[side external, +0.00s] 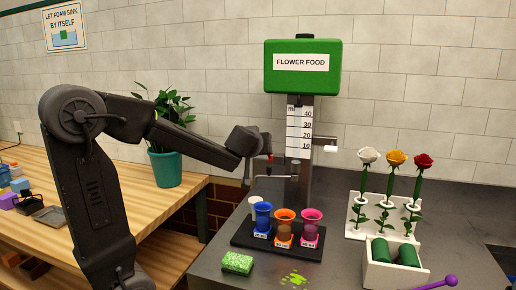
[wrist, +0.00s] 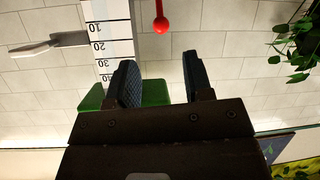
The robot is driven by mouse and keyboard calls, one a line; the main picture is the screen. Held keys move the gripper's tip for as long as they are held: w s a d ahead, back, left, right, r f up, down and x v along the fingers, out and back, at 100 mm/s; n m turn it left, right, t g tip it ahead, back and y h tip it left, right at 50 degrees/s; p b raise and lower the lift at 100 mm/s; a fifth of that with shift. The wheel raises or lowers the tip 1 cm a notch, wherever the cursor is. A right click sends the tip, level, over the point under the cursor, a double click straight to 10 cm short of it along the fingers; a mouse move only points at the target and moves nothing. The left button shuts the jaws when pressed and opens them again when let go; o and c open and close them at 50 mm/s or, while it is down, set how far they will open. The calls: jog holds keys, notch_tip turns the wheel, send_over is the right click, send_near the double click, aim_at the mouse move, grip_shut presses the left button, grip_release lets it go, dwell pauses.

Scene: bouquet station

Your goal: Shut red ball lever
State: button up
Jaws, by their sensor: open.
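The flower food dispenser has a green box (side external: 302,66) on top of a post with a ml scale (side external: 299,125). The red ball (side external: 270,156) of the lever shows small beside the post, close to my gripper (side external: 261,155). In the wrist view the red ball (wrist: 161,25) sits on a thin red stem, beyond my fingertips and roughly in line with the gap between them. My gripper (wrist: 162,75) is open and empty, its two dark fingers apart. They do not appear to touch the ball. My arm partly hides the lever in the side view.
A white handle (side external: 325,149) sticks out right of the post. Below the dispenser, a black tray (side external: 257,245) holds blue, orange and pink vases. A green foam block (side external: 237,262) lies in front. A flower rack (side external: 365,218) and a white box (side external: 393,274) stand right.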

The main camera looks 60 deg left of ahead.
jog(key=shift+s+d+r, duration=0.1)
jog(key=shift+s+d, duration=0.05)
jog(key=shift+d, duration=0.05)
jog(key=shift+c, duration=0.7)
jog(key=shift+a+f+n, duration=0.2)
jog(key=shift+f+n, duration=0.1)
jog(key=shift+f, duration=0.1)
jog(key=shift+c, duration=0.9)
jog(key=f+n+y, duration=0.1)
jog(key=a+f+n+g+y, duration=0.1)
jog(key=n, duration=0.1)
jog(key=f+n+g+y, duration=0.1)
jog(key=f+n, duration=0.1)
jog(key=shift+s+a+f, duration=0.1)
jog(key=shift+s+a, duration=0.2)
jog(key=shift+s, duration=0.05)
jog(key=c, duration=0.4)
jog(key=f+n+y, duration=0.1)
jog(key=n, duration=0.1)
jog(key=f+n+y, duration=0.2)
jog(key=n, duration=0.1)
jog(key=shift+s+n+g, duration=0.25)
jog(key=shift+n+g, duration=0.05)
grip_shut()
jog(key=d+f+n+t+y, duration=0.3)
jog(key=d+n+t, duration=0.4)
jog(key=n, duration=0.1)
jog(key=x, duration=1.4)
jog(key=shift+s+a+f, duration=0.2)
jog(key=shift+a, duration=0.05)
